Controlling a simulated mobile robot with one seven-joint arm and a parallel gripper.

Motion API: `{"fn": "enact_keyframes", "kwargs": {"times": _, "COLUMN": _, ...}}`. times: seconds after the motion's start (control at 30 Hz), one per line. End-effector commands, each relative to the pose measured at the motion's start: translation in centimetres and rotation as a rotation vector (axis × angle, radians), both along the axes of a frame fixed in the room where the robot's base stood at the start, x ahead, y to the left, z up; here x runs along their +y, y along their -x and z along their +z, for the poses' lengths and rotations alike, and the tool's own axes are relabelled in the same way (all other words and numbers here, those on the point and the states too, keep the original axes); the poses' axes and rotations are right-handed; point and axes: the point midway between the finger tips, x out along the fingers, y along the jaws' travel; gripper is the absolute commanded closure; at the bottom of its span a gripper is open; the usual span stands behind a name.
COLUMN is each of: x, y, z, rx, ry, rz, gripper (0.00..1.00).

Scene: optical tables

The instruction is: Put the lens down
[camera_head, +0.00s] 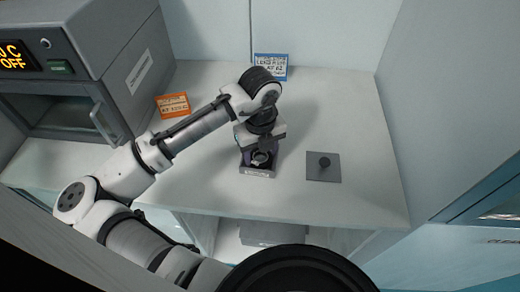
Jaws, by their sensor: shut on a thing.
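My gripper (264,147) points down over the table top near its front middle. It is shut on a small dark round thing, which looks like the lens (262,158). My fingers and wrist partly cover it. Directly under or around it is a small dark holder (257,172) with a pale label on its front edge. I cannot tell whether the lens touches the holder or hangs just above it.
A blue-and-white sign (271,66) stands at the back wall, an orange sign (173,105) at left. A grey oven-like machine (125,75) fills the left. The table's right side is clear.

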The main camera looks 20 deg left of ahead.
Motion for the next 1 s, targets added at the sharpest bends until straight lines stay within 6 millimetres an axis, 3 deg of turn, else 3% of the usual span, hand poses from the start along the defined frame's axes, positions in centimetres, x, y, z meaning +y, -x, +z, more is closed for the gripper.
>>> {"fn": "enact_keyframes", "kwargs": {"times": 0.37, "x": 0.0, "y": 0.0, "z": -0.6, "rx": 0.000, "ry": 0.000, "rz": 0.000, "gripper": 0.71}}
{"fn": "enact_keyframes", "kwargs": {"times": 0.4, "x": 0.0, "y": 0.0, "z": -0.4, "rx": 0.000, "ry": 0.000, "rz": 0.000, "gripper": 0.42}}
{"fn": "enact_keyframes", "kwargs": {"times": 0.43, "x": 0.0, "y": 0.0, "z": -0.3, "rx": 0.001, "ry": -0.001, "rz": 0.000, "gripper": 0.38}}
{"fn": "enact_keyframes", "kwargs": {"times": 0.8, "x": 0.0, "y": -0.1, "z": 0.3, "rx": -0.001, "ry": -0.001, "rz": 0.000, "gripper": 0.38}}
{"fn": "enact_keyframes", "kwargs": {"times": 1.0, "x": 0.0, "y": -0.1, "z": 3.7, "rx": -0.002, "ry": -0.002, "rz": -0.001, "gripper": 0.38}}
